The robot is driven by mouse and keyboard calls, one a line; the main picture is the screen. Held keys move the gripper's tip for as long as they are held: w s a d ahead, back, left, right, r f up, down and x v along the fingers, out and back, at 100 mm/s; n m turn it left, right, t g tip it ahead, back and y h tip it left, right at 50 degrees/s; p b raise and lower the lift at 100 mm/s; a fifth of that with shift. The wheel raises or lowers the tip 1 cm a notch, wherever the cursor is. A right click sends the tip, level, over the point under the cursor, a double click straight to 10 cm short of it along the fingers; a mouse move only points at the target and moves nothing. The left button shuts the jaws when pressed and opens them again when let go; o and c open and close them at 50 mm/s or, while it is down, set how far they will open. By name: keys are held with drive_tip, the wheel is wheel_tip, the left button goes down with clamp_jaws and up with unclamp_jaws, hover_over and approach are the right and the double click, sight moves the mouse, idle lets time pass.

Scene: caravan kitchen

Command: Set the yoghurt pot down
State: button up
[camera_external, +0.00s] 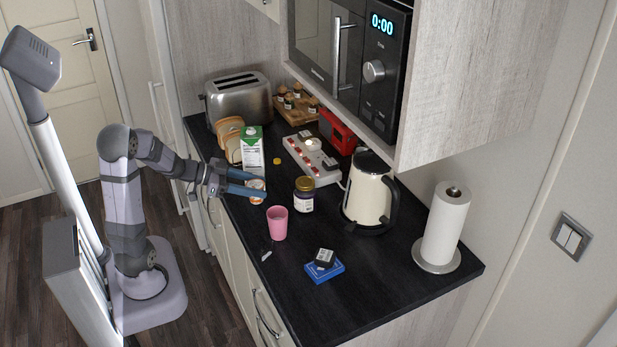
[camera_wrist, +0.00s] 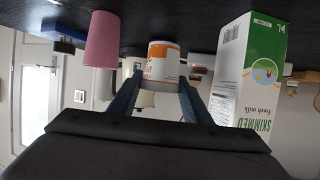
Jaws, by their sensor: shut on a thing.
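The yoghurt pot (camera_external: 257,185) is small, white and orange. In the external view it is between the blue fingers of my gripper (camera_external: 254,184), near the front edge of the dark worktop. In the wrist view the yoghurt pot (camera_wrist: 163,62) stands between the fingertips of my gripper (camera_wrist: 160,82), with its orange label facing me. My gripper is shut on it. The wrist picture is upside down, and the pot is very close to the worktop or touching it; I cannot tell which.
A pink cup (camera_external: 277,222) and a dark jar (camera_external: 304,195) stand close by on the worktop (camera_external: 350,285). A milk carton (camera_external: 252,152) is just behind my gripper. A cream kettle (camera_external: 370,192), a power strip (camera_external: 311,160) and a blue box (camera_external: 324,271) are further off.

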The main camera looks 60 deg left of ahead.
sight(257, 199)
drive_tip(key=shift+f+b, duration=0.4)
drive_tip(key=shift+f, duration=2.05)
drive_tip(key=shift+f, duration=0.15)
drive_tip(key=o, duration=1.1)
drive_tip(key=shift+o, duration=0.2)
drive_tip(key=shift+s+r, duration=0.15)
drive_tip(key=shift+r, duration=0.05)
drive_tip(key=v, duration=1.1)
drive_tip(key=shift+s+r+p, duration=0.2)
drive_tip(key=shift+s+p, duration=0.1)
drive_tip(key=shift+p, duration=0.1)
drive_tip(key=shift+a, duration=0.1)
